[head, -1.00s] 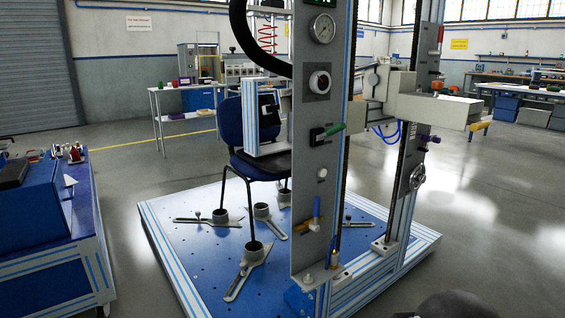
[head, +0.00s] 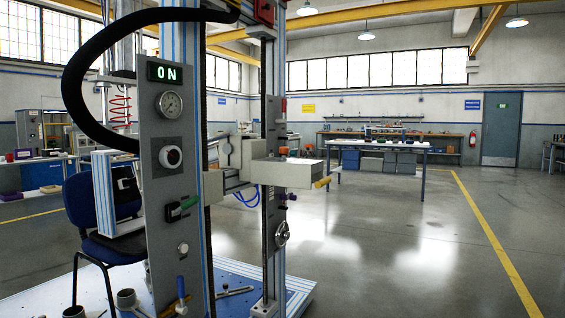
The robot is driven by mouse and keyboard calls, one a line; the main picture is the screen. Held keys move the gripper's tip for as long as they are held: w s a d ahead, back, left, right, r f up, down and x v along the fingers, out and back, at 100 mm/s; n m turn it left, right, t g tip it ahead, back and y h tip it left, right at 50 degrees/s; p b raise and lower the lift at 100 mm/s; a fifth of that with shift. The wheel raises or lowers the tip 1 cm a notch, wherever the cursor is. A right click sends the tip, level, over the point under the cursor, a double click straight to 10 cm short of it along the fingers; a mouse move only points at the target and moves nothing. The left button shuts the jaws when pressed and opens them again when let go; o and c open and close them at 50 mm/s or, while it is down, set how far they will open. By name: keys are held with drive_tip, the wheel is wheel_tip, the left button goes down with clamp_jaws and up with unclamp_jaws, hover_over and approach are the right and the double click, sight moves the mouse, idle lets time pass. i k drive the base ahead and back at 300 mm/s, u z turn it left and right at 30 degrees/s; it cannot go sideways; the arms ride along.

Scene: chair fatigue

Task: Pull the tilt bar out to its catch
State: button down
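No part in the head view is clearly marked as the tilt bar. A short yellow-ended bar (head: 322,183) sticks out at the right end of a light grey box (head: 290,173) on the chair test rig. My gripper is not in view.
A blue chair (head: 90,225) stands behind the panel on the rig's blue base plate (head: 243,300). A thick black hose (head: 75,75) loops at the upper left. Open grey floor (head: 400,255) lies right of the rig. A workbench (head: 375,146) stands farther back.

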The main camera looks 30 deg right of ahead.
sight(319, 184)
drive_tip(key=k, duration=0.45)
drive_tip(key=u, duration=0.95)
drive_tip(key=i, duration=0.75)
drive_tip(key=z, duration=1.6)
